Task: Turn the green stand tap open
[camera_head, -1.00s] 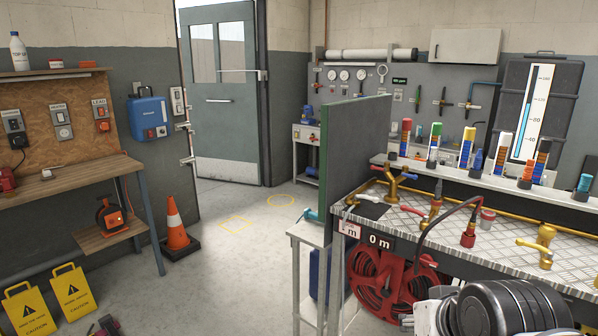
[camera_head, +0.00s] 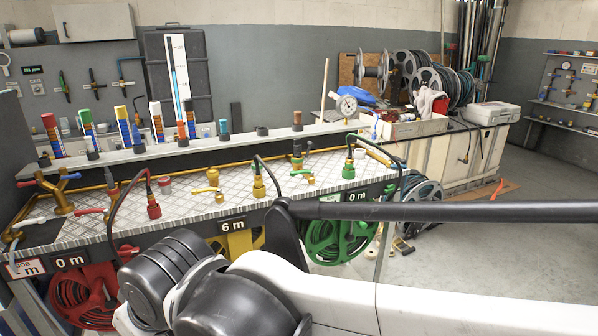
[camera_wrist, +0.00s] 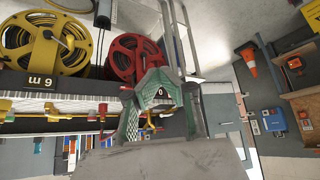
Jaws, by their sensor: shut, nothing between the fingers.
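The green stand tap is a brass tap with a green lever (camera_head: 302,172). In the head view it stands on the checker-plate bench top, behind the green hose reel (camera_head: 338,237). Its lever points left. I cannot make it out in the wrist view. My gripper (camera_wrist: 158,88) shows greenish in the wrist view, with its fingers together and nothing between them. It is outside the head view, so its distance from the tap cannot be read there.
The bench top (camera_head: 180,208) also bears a yellow-handled tap (camera_head: 208,190), a red-handled tap (camera_head: 92,211) and hoses. The red reel (camera_wrist: 134,57) and yellow reel (camera_wrist: 45,42) show in the wrist view. My arm crosses the head view's front. Floor at right is open.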

